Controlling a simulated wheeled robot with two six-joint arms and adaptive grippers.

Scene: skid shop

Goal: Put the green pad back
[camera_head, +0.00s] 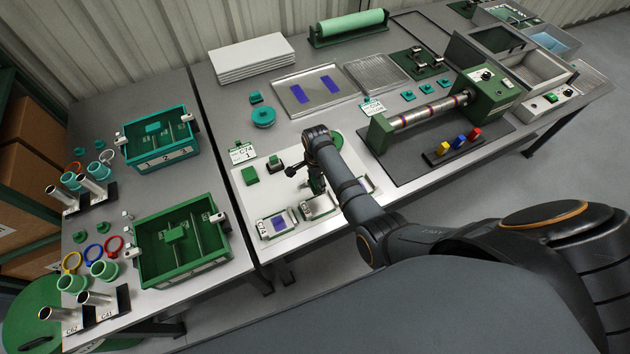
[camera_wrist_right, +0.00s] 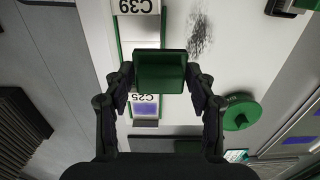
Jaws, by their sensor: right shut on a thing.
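My right gripper (camera_head: 314,185) is over the white board (camera_head: 255,208) at the front of the middle table. In the right wrist view its two fingers (camera_wrist_right: 160,82) are shut on a green pad (camera_wrist_right: 160,70), one on each side. The pad is a dark green square block, seen above the board. Below it in that view lie a plate labelled C25 (camera_wrist_right: 145,105) with a purple patch, and a label C39 (camera_wrist_right: 138,7). Another green block (camera_head: 250,175) stands on the board's left part. I cannot tell the pad's exact height. My left gripper is out of view.
A green disc (camera_wrist_right: 242,112) lies beside the plates. A small dark block (camera_head: 277,166) and a C74 card (camera_head: 243,153) stand near the board's back left. A roller stand (camera_head: 380,132) stands to the right.

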